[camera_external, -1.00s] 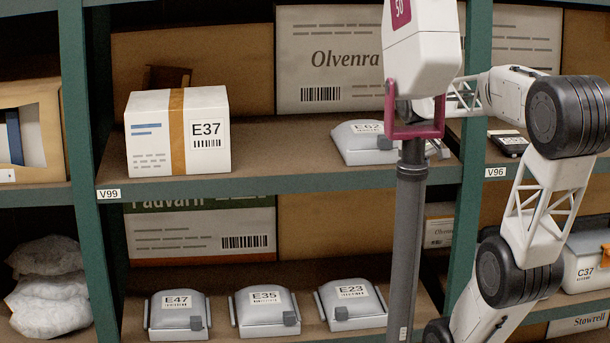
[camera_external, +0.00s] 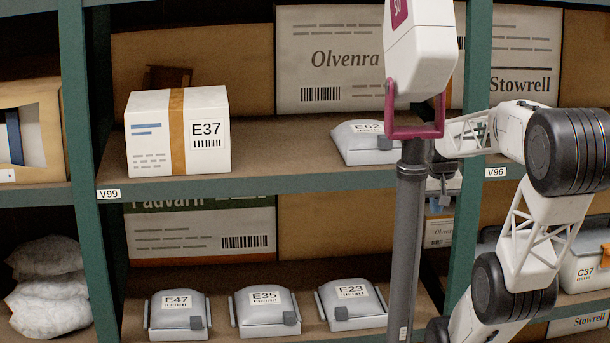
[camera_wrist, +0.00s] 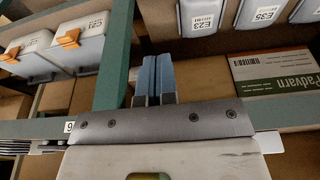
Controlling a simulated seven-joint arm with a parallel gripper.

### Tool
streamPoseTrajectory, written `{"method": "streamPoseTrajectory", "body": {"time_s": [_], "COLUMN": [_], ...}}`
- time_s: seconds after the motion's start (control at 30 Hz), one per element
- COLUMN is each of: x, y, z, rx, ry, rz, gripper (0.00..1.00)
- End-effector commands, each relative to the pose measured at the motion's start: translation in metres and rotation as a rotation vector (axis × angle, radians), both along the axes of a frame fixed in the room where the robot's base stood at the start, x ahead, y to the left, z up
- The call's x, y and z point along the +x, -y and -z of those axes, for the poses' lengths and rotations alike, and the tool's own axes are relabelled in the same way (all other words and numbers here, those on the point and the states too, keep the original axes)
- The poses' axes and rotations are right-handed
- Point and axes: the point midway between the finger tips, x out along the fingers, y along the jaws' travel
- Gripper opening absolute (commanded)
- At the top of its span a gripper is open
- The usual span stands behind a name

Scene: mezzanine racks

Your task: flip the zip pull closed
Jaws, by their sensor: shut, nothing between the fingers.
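Several grey pouches with a small dark grey pull at a front corner are in the external view. E62 (camera_external: 358,143) is on the upper shelf; E47 (camera_external: 178,313), E35 (camera_external: 264,310) and E23 (camera_external: 350,302) stand in a row on the lower shelf. The wrist view shows E23 (camera_wrist: 203,18) and E35 (camera_wrist: 262,12) upside down at the top, with their pulls not clear. My gripper (camera_external: 443,184) is at the upper shelf's front edge, right of E62 and touching no pouch. Its blue fingers (camera_wrist: 158,60) are together and empty in the wrist view.
A white box E37 (camera_external: 206,130) stands left on the upper shelf. A green upright (camera_external: 470,200) is close right of my gripper. Tubs with orange clips, one marked C37 (camera_external: 585,268), are to the right. Large cartons back the shelves.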

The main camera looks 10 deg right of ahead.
Motion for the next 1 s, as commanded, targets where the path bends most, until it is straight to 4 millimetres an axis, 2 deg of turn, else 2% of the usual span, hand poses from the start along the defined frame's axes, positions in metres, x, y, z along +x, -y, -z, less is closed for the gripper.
{"method": "streamPoseTrajectory", "body": {"time_s": [0.17, 0.47, 1.0], "x": [0.009, 0.037, 0.089], "y": [-0.007, -0.031, -0.097], "z": [-0.01, -0.043, -0.111], "rx": [-0.021, -0.099, -0.277], "ry": [-0.012, -0.039, -0.006], "rz": [-0.005, -0.007, 0.032], "gripper": [0.0, 0.0, 0.0]}}
